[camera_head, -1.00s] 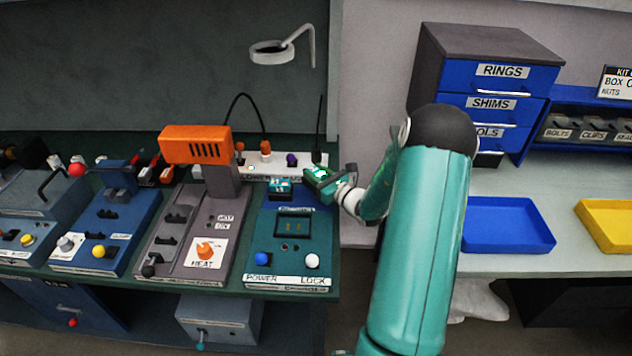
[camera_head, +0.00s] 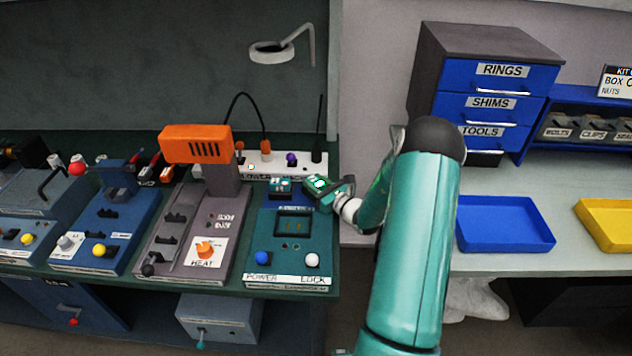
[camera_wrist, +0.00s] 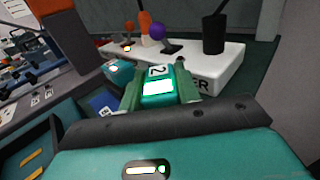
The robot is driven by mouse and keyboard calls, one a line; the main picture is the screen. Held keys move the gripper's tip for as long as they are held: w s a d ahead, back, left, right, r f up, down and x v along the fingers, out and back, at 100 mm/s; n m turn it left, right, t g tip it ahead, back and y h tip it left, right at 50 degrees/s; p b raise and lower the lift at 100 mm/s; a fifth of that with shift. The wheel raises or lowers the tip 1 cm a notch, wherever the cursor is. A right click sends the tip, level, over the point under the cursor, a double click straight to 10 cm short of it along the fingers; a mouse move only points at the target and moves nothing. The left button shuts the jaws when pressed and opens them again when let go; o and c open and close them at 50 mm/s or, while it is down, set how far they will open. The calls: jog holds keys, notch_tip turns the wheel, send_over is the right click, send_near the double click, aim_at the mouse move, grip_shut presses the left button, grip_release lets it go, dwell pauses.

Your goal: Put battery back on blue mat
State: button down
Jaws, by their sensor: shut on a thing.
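My gripper (camera_wrist: 159,84) is shut on a teal battery (camera_wrist: 157,90) marked 2, with a green finger on each side of it. In the head view the held battery (camera_head: 318,184) is above the back right of the teal tester with POWER and LOCK labels (camera_head: 290,278). A second teal battery (camera_head: 280,188) is just left of it; this also shows in the wrist view (camera_wrist: 118,70). A dark blue patch (camera_wrist: 102,104) with a pale marking lies left of the held battery, perhaps the blue mat. I cannot tell whether the held battery touches anything below.
A white power strip (camera_head: 290,164) with plugs stands right behind the gripper. The orange-headed heat station (camera_head: 195,145) stands to the left. A blue tray (camera_head: 505,224) and yellow tray (camera_head: 605,224) lie on the right bench, beyond a gap.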

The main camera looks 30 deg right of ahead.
jog(key=c, duration=1)
grip_release()
jog(key=shift+f, duration=0.1)
jog(key=shift+r, duration=0.4)
jog(key=s, duration=0.4)
jog(key=s+d, duration=0.1)
jog(key=s, duration=0.7)
jog(key=shift+d+r, duration=0.25)
jog(key=shift+d, duration=0.05)
